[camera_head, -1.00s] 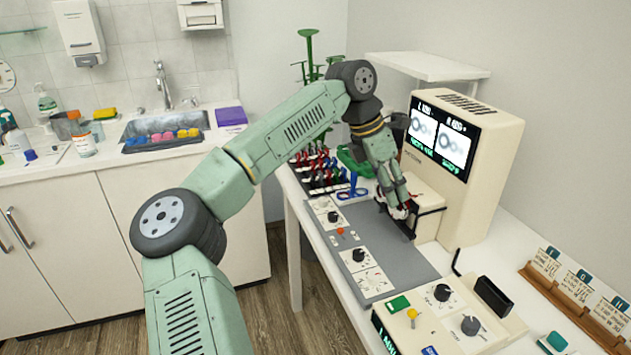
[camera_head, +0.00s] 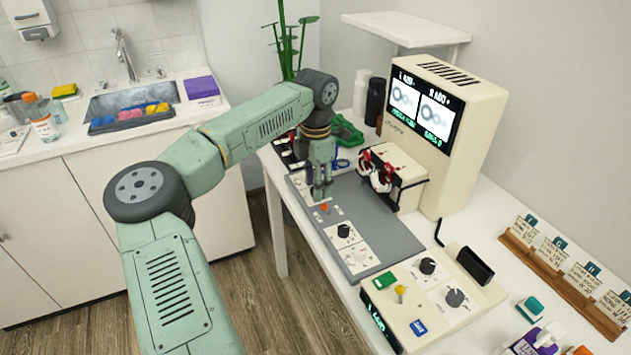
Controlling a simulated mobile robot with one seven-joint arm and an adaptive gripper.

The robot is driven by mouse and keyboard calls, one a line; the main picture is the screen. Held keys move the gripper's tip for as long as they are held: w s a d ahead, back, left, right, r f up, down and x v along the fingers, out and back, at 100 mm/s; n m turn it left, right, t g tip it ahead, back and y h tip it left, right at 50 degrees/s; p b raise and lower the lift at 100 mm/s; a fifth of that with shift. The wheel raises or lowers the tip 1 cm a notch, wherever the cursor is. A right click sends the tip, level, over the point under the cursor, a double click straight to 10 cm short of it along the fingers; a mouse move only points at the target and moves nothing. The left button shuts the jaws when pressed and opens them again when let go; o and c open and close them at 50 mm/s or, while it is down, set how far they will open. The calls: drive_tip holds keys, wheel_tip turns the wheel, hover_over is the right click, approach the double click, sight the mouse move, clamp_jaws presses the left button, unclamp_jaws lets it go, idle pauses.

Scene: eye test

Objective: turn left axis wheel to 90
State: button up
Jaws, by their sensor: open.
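My gripper (camera_head: 320,194) is open and points down over the far end of the grey panel (camera_head: 378,217). It hides most of the far white dial plate (camera_head: 301,184) and any knob there. A nearer dial plate with a black knob (camera_head: 344,230) is in plain view, and a printed dial (camera_head: 358,256) lies just in front of it. A red and white device with round parts (camera_head: 377,170) sits at the front of the cream machine. I cannot tell which part is the left axis wheel. The dial markings are too small to read.
The cream machine (camera_head: 470,148) with its lit screen (camera_head: 422,108) stands behind the panel. A small orange knob (camera_head: 323,208) is near my fingertips. A control box with black knobs (camera_head: 428,266) stands nearer. A card rack (camera_head: 560,280) is at right.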

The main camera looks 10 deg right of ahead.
drive_tip(key=shift+f, duration=0.45)
drive_tip(key=shift+c, duration=0.2)
clamp_jaws()
